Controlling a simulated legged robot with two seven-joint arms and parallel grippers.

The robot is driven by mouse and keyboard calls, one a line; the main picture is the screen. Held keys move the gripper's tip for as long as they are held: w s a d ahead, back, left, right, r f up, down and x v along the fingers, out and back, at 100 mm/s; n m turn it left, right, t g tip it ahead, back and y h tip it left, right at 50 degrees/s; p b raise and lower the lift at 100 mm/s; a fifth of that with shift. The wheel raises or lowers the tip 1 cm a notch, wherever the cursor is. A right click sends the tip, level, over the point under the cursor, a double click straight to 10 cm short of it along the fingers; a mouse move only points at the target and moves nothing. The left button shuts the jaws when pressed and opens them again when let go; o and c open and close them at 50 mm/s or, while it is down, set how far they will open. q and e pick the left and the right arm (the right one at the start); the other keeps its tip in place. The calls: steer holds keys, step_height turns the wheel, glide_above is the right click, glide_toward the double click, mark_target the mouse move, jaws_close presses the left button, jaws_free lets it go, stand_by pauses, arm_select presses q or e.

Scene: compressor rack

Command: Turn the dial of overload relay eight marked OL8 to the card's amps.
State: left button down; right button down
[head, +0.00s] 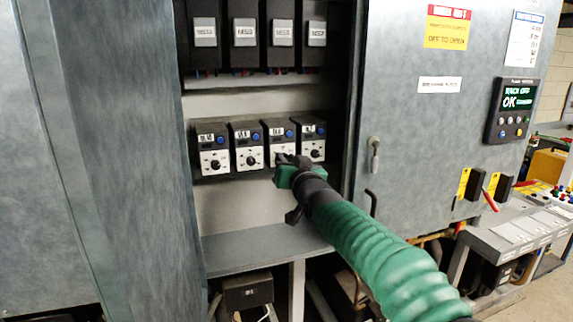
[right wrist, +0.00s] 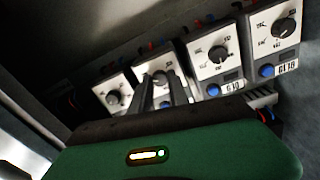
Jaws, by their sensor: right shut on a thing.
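Overload relay OL8 (head: 275,144) is the third from the left in a row of dark relays with white dial faces in the open cabinet. Its label is small in the head view. My right gripper (head: 287,161) reaches it from the front right and covers the lower part of its face. In the right wrist view the two dark fingers (right wrist: 162,86) are shut on the dial (right wrist: 158,77) of the second relay from the left, which is seen upside down. The fingers hide much of that dial and its scale. My left gripper is out of view.
Neighbouring relays stand close on both sides, with dials (head: 248,160) and blue buttons (right wrist: 213,90). Labelled units (head: 244,33) hang above.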

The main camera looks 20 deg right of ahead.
steer(key=shift+f+m, duration=0.5)
steer(key=shift+m, duration=0.1)
steer(key=c, duration=1.3)
jaws_free()
steer(key=shift+w+r, duration=0.1)
steer(key=shift+r, duration=0.05)
steer(key=shift+o, duration=0.2)
steer(key=shift+r, duration=0.1)
